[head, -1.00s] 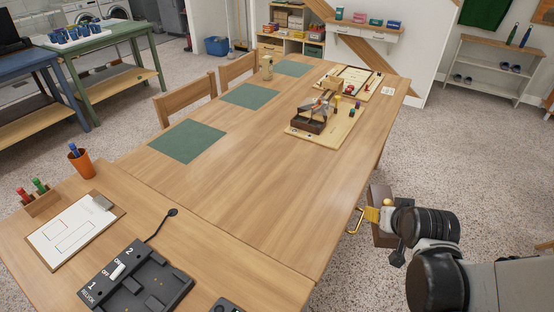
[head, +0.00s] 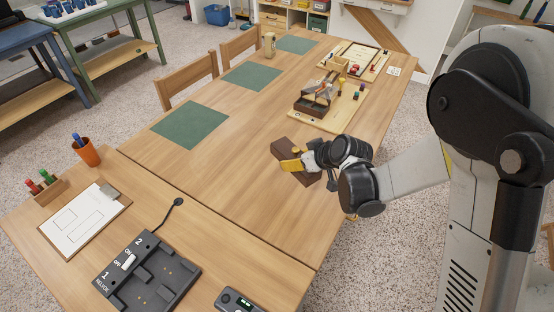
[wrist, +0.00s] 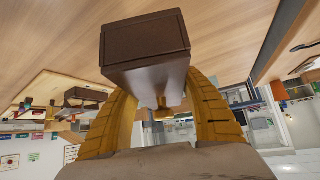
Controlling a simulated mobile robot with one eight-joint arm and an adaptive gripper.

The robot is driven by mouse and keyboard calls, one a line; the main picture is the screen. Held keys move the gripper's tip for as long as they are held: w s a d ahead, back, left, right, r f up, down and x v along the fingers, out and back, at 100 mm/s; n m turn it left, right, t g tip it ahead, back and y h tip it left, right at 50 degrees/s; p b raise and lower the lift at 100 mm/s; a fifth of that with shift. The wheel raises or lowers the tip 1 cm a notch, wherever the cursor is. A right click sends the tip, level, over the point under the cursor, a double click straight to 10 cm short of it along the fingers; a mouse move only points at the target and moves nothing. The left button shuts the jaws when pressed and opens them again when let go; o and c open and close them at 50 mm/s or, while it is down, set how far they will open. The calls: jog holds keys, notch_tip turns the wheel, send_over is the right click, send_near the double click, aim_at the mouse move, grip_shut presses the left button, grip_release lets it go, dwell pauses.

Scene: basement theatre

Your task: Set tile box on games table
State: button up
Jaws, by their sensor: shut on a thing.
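The tile box is a dark brown block (head: 284,149) with a small knob, seen over the games table (head: 247,185) in the head view. My gripper (head: 299,164), with yellow fingers, is shut on it. The wrist view shows the box (wrist: 146,42) between the two curved yellow fingers (wrist: 160,112), with the wood tabletop behind it. I cannot tell whether the box touches the table. Part of the box is hidden by my gripper in the head view.
Green mats (head: 190,124) lie along the table's far-left side. A wooden board with an open brown box (head: 313,106) and a game tray (head: 357,62) stand toward the far end. The middle is clear.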

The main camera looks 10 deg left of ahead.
jog(key=w+a+f+b, duration=0.1)
jog(key=w+a+f, duration=0.1)
jog(key=w, duration=0.1)
jog(key=w+a+f+b, duration=0.1)
jog(key=w+a+f, duration=0.1)
jog(key=w+a+f+b, duration=0.1)
jog(key=w+f+b, duration=0.1)
jog(key=w, duration=0.1)
jog(key=shift+w+a+f, duration=0.3)
jog(key=shift+w+a, duration=0.05)
jog(key=shift+a, duration=0.05)
notch_tip(320, 180, down, 4)
jog(key=shift+f+b, duration=0.1)
jog(key=shift+b, duration=1.05)
jog(key=shift+r, duration=0.2)
jog(key=shift+f, duration=0.1)
jog(key=o, duration=1.4)
jog(key=shift+c, duration=0.2)
